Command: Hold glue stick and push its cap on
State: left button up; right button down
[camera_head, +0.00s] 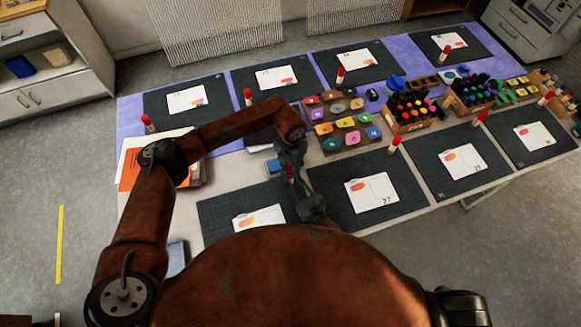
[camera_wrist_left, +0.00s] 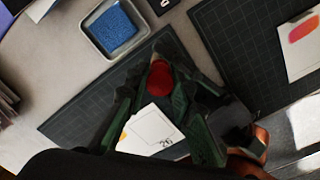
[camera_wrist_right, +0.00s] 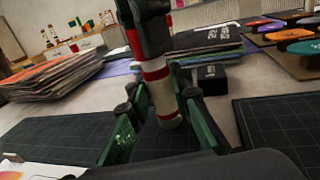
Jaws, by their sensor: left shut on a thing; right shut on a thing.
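The glue stick (camera_wrist_right: 158,92), with a white body and red bands, stands nearly upright, slightly tilted, between the green fingers of my right gripper (camera_wrist_right: 160,130). My left gripper (camera_wrist_left: 156,95) is shut around the red cap (camera_wrist_left: 160,78), seen from above. In the head view a bit of red (camera_head: 290,171) shows between my two grippers, left above right. In the right wrist view the dark left gripper covers the stick's top, with some red beside it. Whether cap and body are seated together is hidden.
Dark cutting mats with white cards (camera_head: 371,192) line the table, several with upright glue sticks (camera_head: 394,145). A blue sponge in a tray (camera_wrist_left: 113,27) lies close to my left gripper. Paper stacks (camera_wrist_right: 52,75) and a black box (camera_wrist_right: 209,78) stand behind. Marker racks (camera_head: 409,112) are further right.

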pick_arm(q)
jog(key=shift+f, duration=0.55)
jog(key=o, duration=0.7)
jog(key=shift+o, duration=0.2)
notch_tip(320, 180, up, 12)
dwell(0.4)
pick_arm(e)
jog(key=c, duration=1.7)
grip_release()
pick_arm(q)
jog(key=shift+f, duration=0.1)
